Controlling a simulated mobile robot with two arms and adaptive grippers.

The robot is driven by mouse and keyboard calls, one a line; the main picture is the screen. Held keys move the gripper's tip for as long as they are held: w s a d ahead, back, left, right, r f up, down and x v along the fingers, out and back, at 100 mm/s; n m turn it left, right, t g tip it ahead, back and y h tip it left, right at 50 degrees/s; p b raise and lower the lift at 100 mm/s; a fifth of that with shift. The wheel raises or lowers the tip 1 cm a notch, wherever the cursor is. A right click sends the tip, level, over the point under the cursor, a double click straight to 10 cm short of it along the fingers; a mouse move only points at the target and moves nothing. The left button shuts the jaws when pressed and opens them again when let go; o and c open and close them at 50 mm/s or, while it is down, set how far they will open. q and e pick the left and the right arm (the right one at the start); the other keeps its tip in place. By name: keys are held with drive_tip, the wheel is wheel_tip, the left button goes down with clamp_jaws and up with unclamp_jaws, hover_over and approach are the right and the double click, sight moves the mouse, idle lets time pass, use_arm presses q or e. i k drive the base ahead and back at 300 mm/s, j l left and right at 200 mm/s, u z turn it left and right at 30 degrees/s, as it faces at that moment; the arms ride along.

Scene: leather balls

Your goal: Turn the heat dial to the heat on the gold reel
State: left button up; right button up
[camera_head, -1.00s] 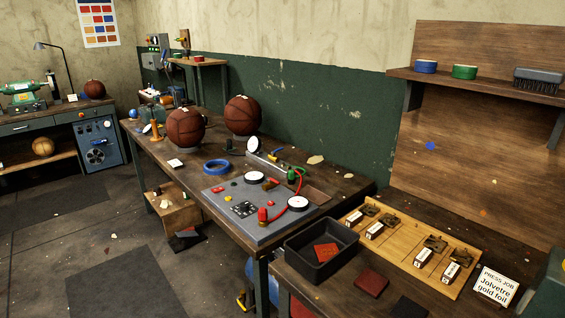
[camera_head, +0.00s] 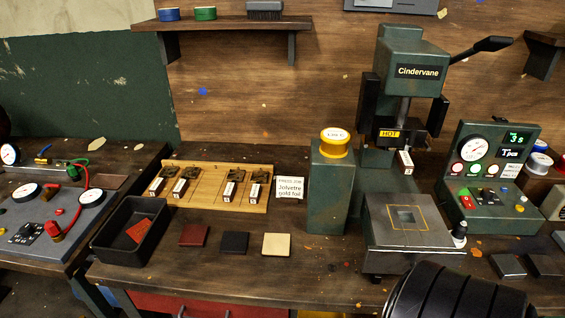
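The gold reel (camera_head: 335,142) sits on top of a green post left of the Cindervane press (camera_head: 418,70). Its white top label seems to read 120 C, but the print is very small. A green control box (camera_head: 520,140) stands right of the press. It carries a round white gauge (camera_head: 473,149), a lit display (camera_head: 516,138), several small round indicators, and buttons and knobs on its sloped front. Neither gripper shows; a black ribbed part at the bottom right looks like my own arm.
A black tray (camera_head: 130,231), colored squares (camera_head: 234,243) and a wooden stamp rack (camera_head: 205,187) lie on the bench to the left. A card (camera_head: 291,189) reads Jolvetre gold foil. The press plate (camera_head: 412,221) stands in front of the control box's left side.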

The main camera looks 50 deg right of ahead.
sight(486, 193)
drive_tip(key=z, duration=2.85)
